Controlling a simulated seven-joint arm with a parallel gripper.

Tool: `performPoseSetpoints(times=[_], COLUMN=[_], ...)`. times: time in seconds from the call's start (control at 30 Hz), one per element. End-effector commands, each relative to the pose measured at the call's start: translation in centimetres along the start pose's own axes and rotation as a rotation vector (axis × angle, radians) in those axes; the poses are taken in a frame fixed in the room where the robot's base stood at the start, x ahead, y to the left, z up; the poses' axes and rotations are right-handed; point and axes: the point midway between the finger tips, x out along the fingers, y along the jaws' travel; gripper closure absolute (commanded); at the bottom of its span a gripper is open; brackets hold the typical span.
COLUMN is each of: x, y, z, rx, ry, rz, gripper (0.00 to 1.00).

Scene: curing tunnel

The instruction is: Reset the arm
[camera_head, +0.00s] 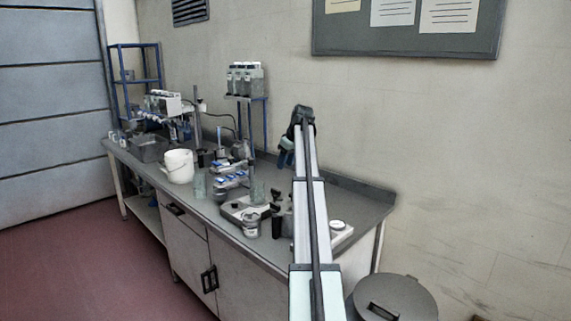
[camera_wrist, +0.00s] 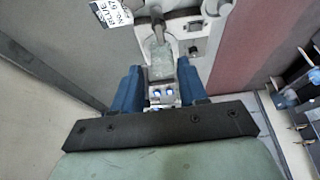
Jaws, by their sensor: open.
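My gripper (camera_head: 286,157) hangs from the far end of my raised arm, above the right half of the bench, in the head view. In the wrist view its two blue fingers (camera_wrist: 161,88) stand apart with a gap between them. Nothing appears to be held. Through the gap I see a greenish-grey cylinder (camera_wrist: 161,62) and a small white piece with blue spots (camera_wrist: 163,93). I cannot tell how far below the fingers they lie.
The grey bench (camera_head: 357,194) runs along the wall. A white bucket (camera_head: 179,166), a small jar (camera_head: 251,225) and a bottle shelf (camera_head: 245,97) stand on it. My arm hides part of the bench. A lidded grey bin (camera_head: 410,295) stands at the bench's right end.

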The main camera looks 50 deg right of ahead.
Motion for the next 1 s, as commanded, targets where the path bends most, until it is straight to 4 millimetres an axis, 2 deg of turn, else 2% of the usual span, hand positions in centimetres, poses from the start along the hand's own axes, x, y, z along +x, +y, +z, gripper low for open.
performPoseSetpoints(times=[0.37,0.47,0.57,0.7,0.87,1.0], x=[0.1,0.7,2.1,4.6,6.8,9.3], y=[0.0,-0.3,-0.8,-1.8,-3.1,-6.5], z=[0.1,1.1,3.7,8.9,14.2,17.7], rx=[0.002,0.039,0.143,0.366,0.601,0.762], ry=[-0.001,-0.017,-0.062,-0.152,-0.236,-0.291], rz=[0.001,0.005,0.023,0.077,0.15,0.171], gripper=[0.57,0.57,0.57,0.57,0.57,0.57])
